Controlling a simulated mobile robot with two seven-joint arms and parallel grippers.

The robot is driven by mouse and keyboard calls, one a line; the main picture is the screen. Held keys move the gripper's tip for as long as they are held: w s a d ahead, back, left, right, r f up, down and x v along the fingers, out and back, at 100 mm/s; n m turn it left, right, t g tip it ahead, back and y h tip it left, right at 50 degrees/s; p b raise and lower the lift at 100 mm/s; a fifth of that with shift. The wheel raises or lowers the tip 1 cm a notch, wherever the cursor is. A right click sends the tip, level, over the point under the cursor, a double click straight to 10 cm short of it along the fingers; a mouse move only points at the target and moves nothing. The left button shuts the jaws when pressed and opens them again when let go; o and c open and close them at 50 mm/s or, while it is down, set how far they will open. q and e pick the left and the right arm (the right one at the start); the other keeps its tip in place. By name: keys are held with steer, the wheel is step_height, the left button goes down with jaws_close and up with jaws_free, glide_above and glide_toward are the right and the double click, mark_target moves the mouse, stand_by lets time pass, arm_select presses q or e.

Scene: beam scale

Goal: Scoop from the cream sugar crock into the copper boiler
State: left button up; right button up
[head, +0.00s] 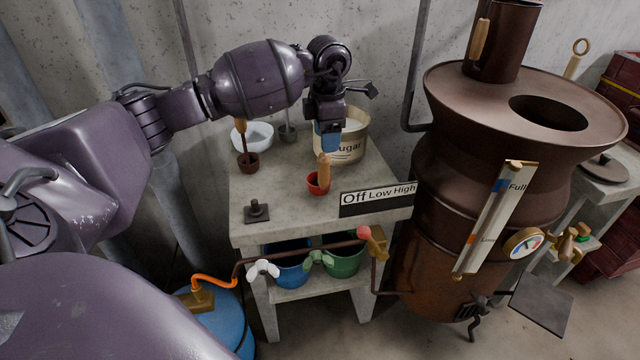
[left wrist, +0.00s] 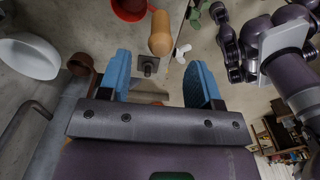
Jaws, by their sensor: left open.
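The cream sugar crock (head: 354,145), labelled "Sugar", stands at the back right of the concrete table, partly hidden by my left gripper. The large copper boiler (head: 440,210) stands right of the table, with a round dark opening in its top. A red scoop (head: 318,186) with an upright wooden handle stands on the table in front of the crock; its handle also shows in the left wrist view (left wrist: 160,36). My left gripper (head: 328,138), with blue fingertips, is open and empty just above and behind the red scoop's handle in the head view.
A brown scoop (head: 247,163), a white bowl (head: 258,135) and a dark knobbed weight (head: 257,211) are on the table (head: 285,196). An Off/Low/High sign (head: 378,198) edges its front right. Blue and green buckets sit below. A gauge strip (head: 495,215) fronts the boiler.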

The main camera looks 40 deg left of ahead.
mark_target(326, 166)
arm_select(q)
step_height(326, 166, down, 9)
steer(key=shift+s+r+b, duration=0.1)
steer(key=shift+r+b, duration=0.1)
steer(key=shift+b, duration=0.1)
steer(key=shift+r, duration=0.1)
jaws_close()
stand_by(0.4)
